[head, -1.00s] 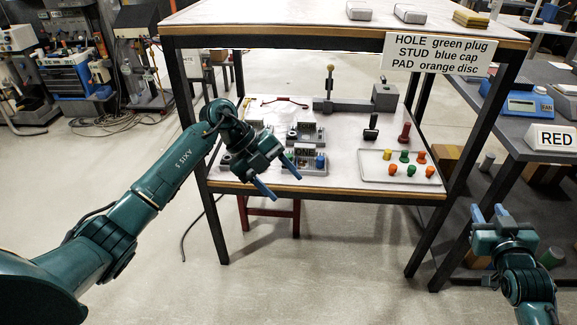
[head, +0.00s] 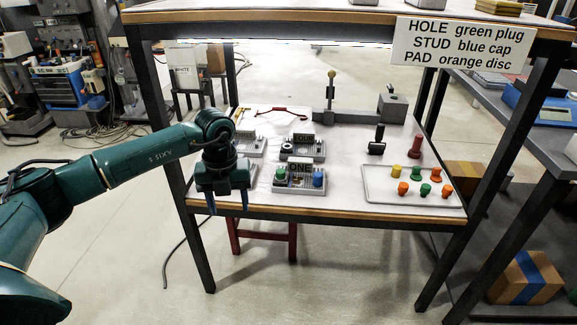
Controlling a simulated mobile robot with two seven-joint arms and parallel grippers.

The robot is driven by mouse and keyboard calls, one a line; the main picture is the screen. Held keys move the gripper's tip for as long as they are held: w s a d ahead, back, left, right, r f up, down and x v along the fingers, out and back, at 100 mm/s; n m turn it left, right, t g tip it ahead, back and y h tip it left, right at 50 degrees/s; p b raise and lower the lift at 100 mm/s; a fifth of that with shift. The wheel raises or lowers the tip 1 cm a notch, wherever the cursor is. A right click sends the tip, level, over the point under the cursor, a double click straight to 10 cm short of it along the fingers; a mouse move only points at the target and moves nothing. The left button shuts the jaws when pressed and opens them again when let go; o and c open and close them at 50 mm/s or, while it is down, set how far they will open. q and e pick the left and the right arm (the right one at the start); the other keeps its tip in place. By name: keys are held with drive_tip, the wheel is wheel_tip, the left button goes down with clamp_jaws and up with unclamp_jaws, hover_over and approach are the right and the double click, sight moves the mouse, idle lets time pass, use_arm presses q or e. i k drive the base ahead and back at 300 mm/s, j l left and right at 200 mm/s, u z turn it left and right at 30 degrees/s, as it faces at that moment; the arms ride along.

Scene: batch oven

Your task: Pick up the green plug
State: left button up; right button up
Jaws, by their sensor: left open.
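Two green plugs stand in the grey tray (head: 380,184) on the shelf's right side: one at the back (head: 416,173) and one nearer the front (head: 425,189). Another green piece (head: 280,173) sits at the left of the fixture marked ONE (head: 299,186), with a blue cap (head: 318,178) at its right. My left gripper (head: 228,204) is open and empty, its blue fingers pointing down at the shelf's front left edge. It is well left of the tray and partly hides the fixtures behind it. My right gripper is out of view.
The tray also holds a yellow piece (head: 397,172) and several orange discs. A black-handled tool (head: 377,140) and a red peg (head: 415,146) stand behind it. More fixtures (head: 303,147) stand at left. The upper shelf (head: 300,14) overhangs; its sign (head: 462,45) hangs front right.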

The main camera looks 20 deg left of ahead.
sight(280, 172)
drive_tip(key=i, duration=1.05)
